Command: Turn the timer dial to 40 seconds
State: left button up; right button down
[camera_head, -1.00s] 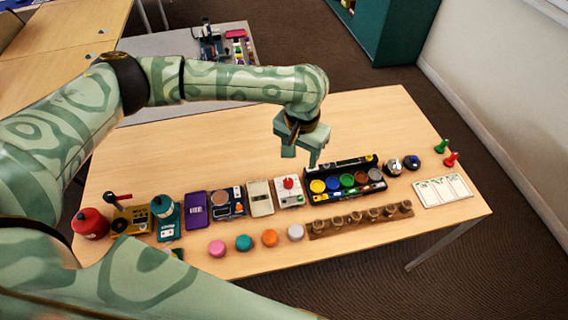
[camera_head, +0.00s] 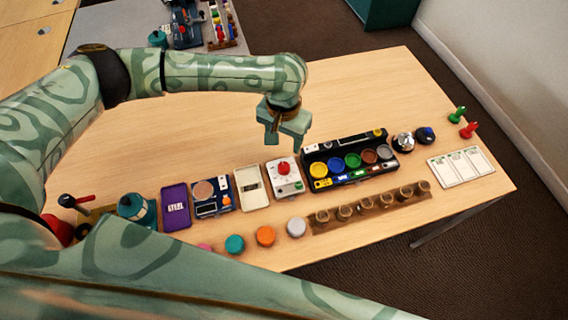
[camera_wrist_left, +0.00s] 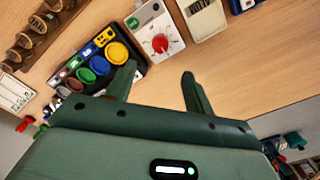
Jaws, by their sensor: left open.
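The timer is a small white box (camera_head: 287,186) with a red dial (camera_head: 284,168), on the table between a cream device and the black tray of colored pots. In the left wrist view the timer's red dial (camera_wrist_left: 160,43) shows near the top, beyond the fingertips, with markings around it too small to read. My left gripper (camera_head: 285,147) is open and empty, above and just behind the timer, pointing down. In the left wrist view its two fingers (camera_wrist_left: 160,78) are spread apart and touch nothing. My right gripper is not in view.
A black tray (camera_head: 325,146) of colored pots stands right of the timer, a cream device (camera_head: 251,187) left of it. A wooden rack (camera_head: 365,207) and colored knobs (camera_head: 265,236) lie in front. The table behind is clear.

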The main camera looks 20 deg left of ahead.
aim_at(284, 166)
pick_arm(q)
notch_tip(284, 166, down, 12)
jog(key=b, duration=0.5)
jog(key=shift+c, duration=0.3)
jog(key=c, duration=0.9)
